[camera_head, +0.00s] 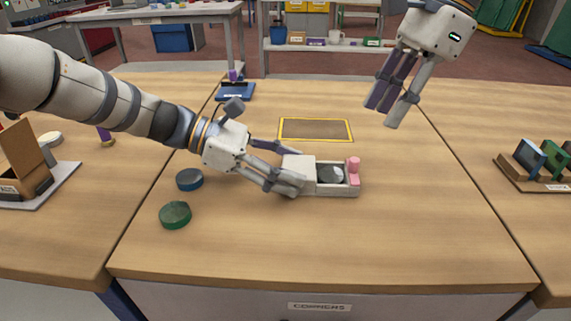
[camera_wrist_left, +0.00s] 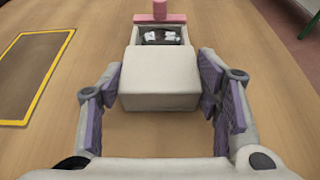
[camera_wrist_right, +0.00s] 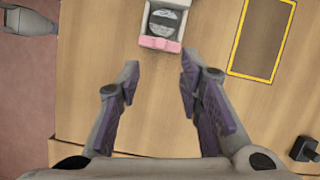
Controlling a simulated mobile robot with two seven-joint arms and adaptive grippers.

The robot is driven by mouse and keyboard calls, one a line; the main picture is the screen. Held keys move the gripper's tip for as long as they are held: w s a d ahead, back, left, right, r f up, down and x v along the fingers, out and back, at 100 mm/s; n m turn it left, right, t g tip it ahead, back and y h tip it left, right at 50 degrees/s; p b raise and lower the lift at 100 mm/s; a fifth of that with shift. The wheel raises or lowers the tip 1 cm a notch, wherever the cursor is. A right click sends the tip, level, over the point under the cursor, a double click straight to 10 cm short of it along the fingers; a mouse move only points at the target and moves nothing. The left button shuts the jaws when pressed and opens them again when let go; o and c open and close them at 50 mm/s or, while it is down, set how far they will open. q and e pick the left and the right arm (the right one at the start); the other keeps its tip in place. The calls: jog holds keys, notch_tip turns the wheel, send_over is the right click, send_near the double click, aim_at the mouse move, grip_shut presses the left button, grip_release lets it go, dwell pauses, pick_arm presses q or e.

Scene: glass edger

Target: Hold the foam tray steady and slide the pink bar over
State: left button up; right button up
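The white foam tray (camera_head: 338,192) lies on the middle table, with a thick white block (camera_head: 299,169) at its left end. A grey and dark round piece (camera_head: 330,174) sits in its open part. The pink bar (camera_head: 353,172), with a raised pink knob, lies across the right end; it also shows in the right wrist view (camera_wrist_right: 160,44). My left gripper (camera_head: 276,163) is open, with its fingers on either side of the white block; in the left wrist view (camera_wrist_left: 160,85) narrow gaps show beside it. My right gripper (camera_head: 388,103) is open and empty, raised right of the tray.
A yellow-bordered brown rectangle (camera_head: 315,130) lies behind the tray. A blue disc (camera_head: 189,179) and a green disc (camera_head: 175,215) lie to the left. A dark blue stand (camera_head: 235,91) is at the back left. A wooden rack (camera_head: 540,178) stands at right. The table's front right is clear.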

jog(key=c, duration=0.7)
jog(key=shift+d, duration=0.15)
grip_shut()
jog(key=s+d+f+n+t+y, duration=0.2)
jog(key=s+d+n+y, duration=0.1)
jog(key=d+n, duration=0.2)
jog(key=s+d+f+n+t+y, duration=0.3)
jog(key=d+n+y, duration=0.1)
jog(key=d+n, duration=0.2)
jog(key=shift+d+f, duration=0.2)
jog(key=shift+d, duration=0.1)
